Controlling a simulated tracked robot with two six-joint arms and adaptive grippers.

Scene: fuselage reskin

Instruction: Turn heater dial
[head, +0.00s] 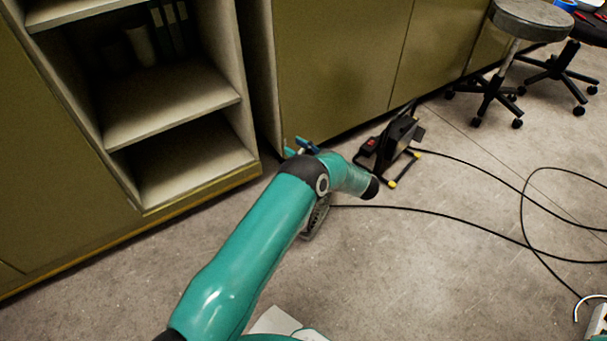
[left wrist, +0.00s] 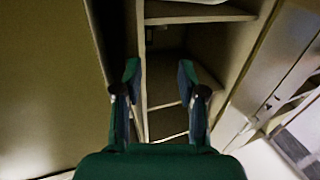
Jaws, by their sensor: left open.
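A black device with a red switch (head: 372,143) and yellow-tipped feet stands on the floor by the cabinet in the head view; it may be the heater. I cannot make out a dial on it. My left arm reaches across the head view, and its gripper (head: 301,148) shows small beyond the wrist, left of the black device and apart from it. In the left wrist view the left gripper (left wrist: 160,82) is open, with nothing between its fingers. The black device cannot be made out there. My right gripper is not in view.
Olive cabinets (head: 335,60) line the back, with open shelves (head: 175,115) at left. A grey object (head: 313,222) is partly hidden behind my arm. Black cables (head: 450,215) cross the floor at right. A stool (head: 532,20) stands at upper right. The front floor is mostly clear.

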